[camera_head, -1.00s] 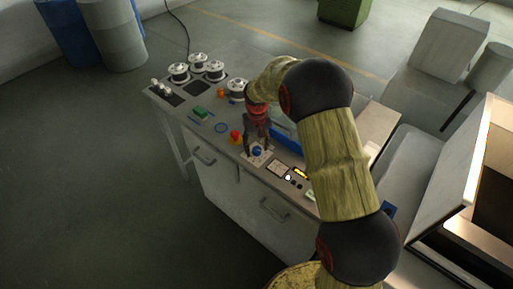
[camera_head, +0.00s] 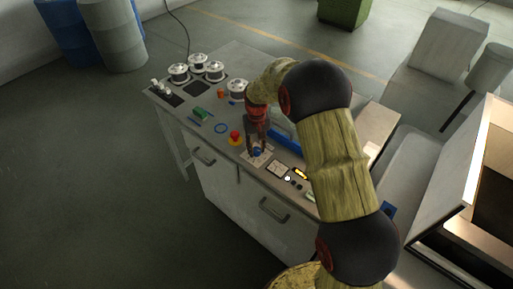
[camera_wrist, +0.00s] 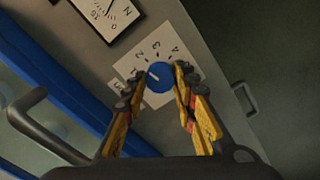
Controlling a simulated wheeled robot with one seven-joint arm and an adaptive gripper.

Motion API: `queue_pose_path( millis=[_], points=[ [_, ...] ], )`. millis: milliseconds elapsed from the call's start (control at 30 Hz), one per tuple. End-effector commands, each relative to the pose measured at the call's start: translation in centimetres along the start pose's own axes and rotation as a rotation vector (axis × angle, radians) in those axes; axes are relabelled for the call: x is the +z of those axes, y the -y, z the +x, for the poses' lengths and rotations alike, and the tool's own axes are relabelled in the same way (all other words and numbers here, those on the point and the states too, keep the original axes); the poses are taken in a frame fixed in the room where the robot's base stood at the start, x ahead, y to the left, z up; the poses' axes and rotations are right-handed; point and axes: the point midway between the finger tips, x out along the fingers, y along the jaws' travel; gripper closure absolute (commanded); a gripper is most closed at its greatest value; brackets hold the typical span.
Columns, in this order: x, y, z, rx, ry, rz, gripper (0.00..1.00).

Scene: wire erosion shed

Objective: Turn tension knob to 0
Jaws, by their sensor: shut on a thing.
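The blue tension knob (camera_wrist: 160,78) sits on a white dial plate (camera_wrist: 126,66) with printed numbers, of which 2, 3 and 4 can be made out. A pale pointer mark shows on the knob's upper left side in the wrist view; the exact number it meets is hard to tell. My gripper (camera_wrist: 156,83) has its fingers on either side of the knob and is shut on it. In the head view, my gripper (camera_head: 257,152) reaches down onto the small blue knob (camera_head: 257,153) near the bench's front edge, and the fingers partly hide it.
A red and yellow stop button (camera_head: 235,138) stands left of the knob. A gauge (camera_wrist: 106,14) lies close to the dial plate. A blue trough (camera_head: 285,137) is behind my gripper. Several wire spools (camera_head: 197,62) stand at the bench's back left.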

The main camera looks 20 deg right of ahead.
Motion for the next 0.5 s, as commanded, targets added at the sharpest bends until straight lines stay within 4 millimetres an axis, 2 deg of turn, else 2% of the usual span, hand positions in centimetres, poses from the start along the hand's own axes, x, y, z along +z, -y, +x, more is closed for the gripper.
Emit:
queue_pose_path(
  millis=[100,500],
  points=[
    [0.0,0.02,0.0,0.0,0.0,0.0,0.98],
    [0.0,0.02,-0.06,0.0,0.0,-0.082,0.98]
  ],
)
